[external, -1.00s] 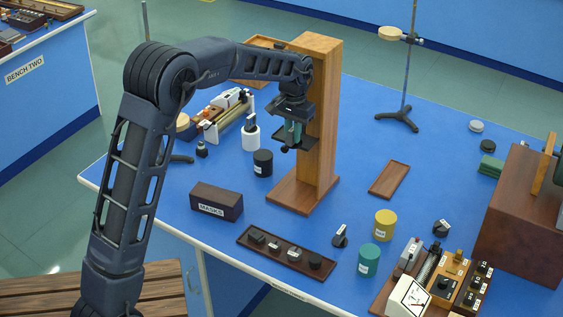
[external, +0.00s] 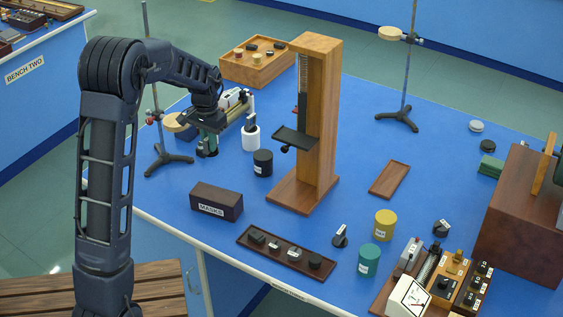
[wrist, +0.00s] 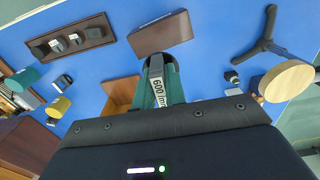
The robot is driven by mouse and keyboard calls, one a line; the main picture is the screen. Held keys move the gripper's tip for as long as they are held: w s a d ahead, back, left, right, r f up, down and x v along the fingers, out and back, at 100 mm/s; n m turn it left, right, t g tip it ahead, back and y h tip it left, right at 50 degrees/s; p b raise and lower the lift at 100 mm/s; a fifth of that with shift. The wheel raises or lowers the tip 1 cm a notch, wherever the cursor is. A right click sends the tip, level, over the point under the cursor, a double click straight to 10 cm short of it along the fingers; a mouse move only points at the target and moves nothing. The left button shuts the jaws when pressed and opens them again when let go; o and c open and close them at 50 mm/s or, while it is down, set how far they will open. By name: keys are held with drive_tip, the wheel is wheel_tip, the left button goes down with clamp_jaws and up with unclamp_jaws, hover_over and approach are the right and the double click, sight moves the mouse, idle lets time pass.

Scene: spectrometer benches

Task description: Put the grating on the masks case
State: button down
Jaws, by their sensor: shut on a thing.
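The masks case (external: 216,202) is a dark brown closed box with a white MASKS label, near the front left of the blue bench. Its bare top shows in the wrist view (wrist: 160,36). My gripper (external: 207,148) is above the bench, behind and slightly left of the case. It is shut on the grating (wrist: 157,88), a small piece with a white 600 /mm label between green fingers in the wrist view. The grating is apart from the case. In the external view my gripper mostly hides it.
A tall wooden stand (external: 318,120) with a small dark shelf (external: 295,139) rises right of my arm. A tripod stand (external: 168,158) is close on the left. A black canister (external: 263,163) and a dark tray of small parts (external: 285,252) flank the case.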

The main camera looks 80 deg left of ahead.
wheel_tip(320, 180, down, 16)
drive_tip(key=shift+r, duration=0.1)
idle(0.5)
drive_tip(key=c, duration=1.5)
unclamp_jaws()
drive_tip(key=shift+o, duration=0.2)
wheel_tip(320, 180, up, 12)
